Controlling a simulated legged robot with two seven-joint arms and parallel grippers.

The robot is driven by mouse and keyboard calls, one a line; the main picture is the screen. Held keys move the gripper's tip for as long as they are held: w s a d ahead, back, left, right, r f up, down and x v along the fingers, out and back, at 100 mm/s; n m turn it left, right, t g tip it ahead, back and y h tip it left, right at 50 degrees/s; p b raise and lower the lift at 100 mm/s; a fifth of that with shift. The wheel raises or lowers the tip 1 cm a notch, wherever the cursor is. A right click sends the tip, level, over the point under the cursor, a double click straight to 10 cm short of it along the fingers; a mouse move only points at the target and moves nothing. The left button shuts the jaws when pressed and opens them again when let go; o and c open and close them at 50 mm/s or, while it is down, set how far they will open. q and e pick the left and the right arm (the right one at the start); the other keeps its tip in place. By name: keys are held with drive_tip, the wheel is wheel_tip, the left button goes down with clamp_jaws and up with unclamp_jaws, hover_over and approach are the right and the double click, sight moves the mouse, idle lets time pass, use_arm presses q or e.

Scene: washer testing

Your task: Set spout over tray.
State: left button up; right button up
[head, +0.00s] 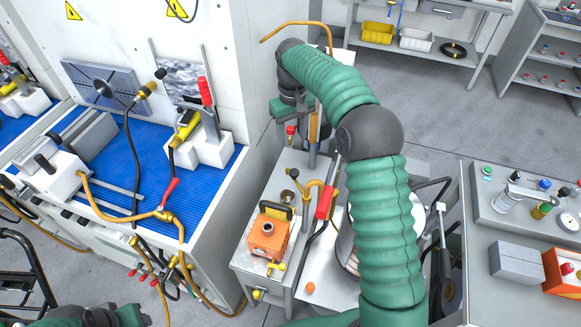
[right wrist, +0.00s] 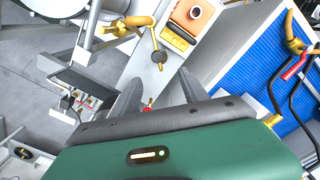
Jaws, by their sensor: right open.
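A thin brass spout (head: 295,24) arches at the top of the head view, with its free end toward the washer cabinet. The green right arm hides its lower part. A blue ribbed tray surface (head: 150,150) lies in the washer bay at the left; I cannot tell whether this is the task's tray. My right gripper (head: 290,108) is above the back of the grey cart, beside the upright post. In the right wrist view its dark fingers (right wrist: 156,92) are apart, with a small red knob (right wrist: 148,106) visible between them.
The grey cart (head: 262,284) carries an orange box (head: 268,238) and brass pipework with a red-handled lever (head: 325,196). A hose with a red valve handle (head: 169,192) crosses the washer's front. A grey bench (head: 480,262) stands at the right.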

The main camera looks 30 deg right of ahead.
drive_tip(key=d, duration=0.2)
hover_over(294, 171)
wheel_tip(294, 171, down, 4)
wheel_tip(294, 171, down, 12)
drive_tip(key=shift+d+p, duration=0.15)
drive_tip(key=shift+p, duration=0.15)
drive_tip(key=shift+a, duration=0.2)
drive_tip(key=shift+a, duration=0.1)
drive_tip(key=shift+s, duration=0.1)
clamp_jaws()
idle(0.8)
